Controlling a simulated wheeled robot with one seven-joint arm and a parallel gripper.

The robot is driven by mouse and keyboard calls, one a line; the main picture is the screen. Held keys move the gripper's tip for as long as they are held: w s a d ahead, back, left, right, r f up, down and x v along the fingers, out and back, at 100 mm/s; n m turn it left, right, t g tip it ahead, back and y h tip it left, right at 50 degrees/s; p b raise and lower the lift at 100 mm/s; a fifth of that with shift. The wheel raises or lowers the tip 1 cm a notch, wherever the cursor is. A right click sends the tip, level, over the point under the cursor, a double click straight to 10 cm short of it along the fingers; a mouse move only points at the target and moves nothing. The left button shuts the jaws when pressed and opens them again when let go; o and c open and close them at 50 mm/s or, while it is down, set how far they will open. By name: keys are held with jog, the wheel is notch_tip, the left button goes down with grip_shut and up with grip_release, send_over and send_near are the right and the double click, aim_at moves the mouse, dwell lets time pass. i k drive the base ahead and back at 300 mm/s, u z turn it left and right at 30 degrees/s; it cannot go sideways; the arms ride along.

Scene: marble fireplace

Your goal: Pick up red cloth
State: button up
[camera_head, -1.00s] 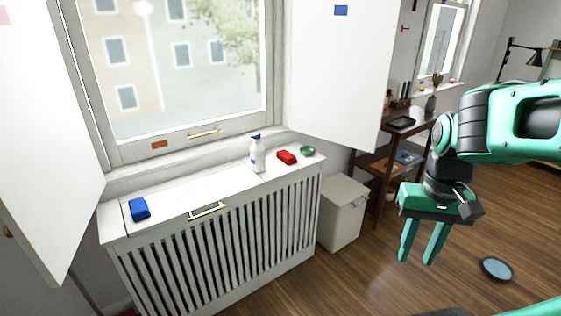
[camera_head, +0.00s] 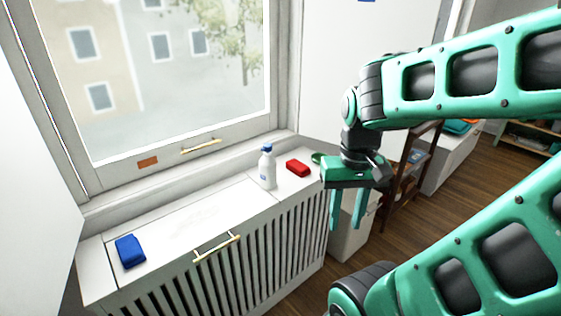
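The red cloth (camera_head: 298,168) is a small folded red block lying on the white radiator cover's top, near its right end. It lies just right of a white spray bottle with a blue top (camera_head: 267,167). My gripper (camera_head: 346,226) hangs to the right of the cover, fingers pointing down. Its two green fingers are apart with nothing between them. It is to the right of the cloth and lower in the picture, not touching it. The cloth is fully in view.
A blue cloth (camera_head: 130,251) lies at the left end of the radiator cover (camera_head: 190,222). A green dish (camera_head: 317,158) is partly hidden behind my gripper. A white bin (camera_head: 350,240) stands right of the cover. The window and shutters rise behind. The cover's middle is clear.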

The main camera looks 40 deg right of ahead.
aim_at(302, 170)
jog(key=z, duration=0.55)
jog(key=i, duration=1.1)
jog(key=z, duration=0.8)
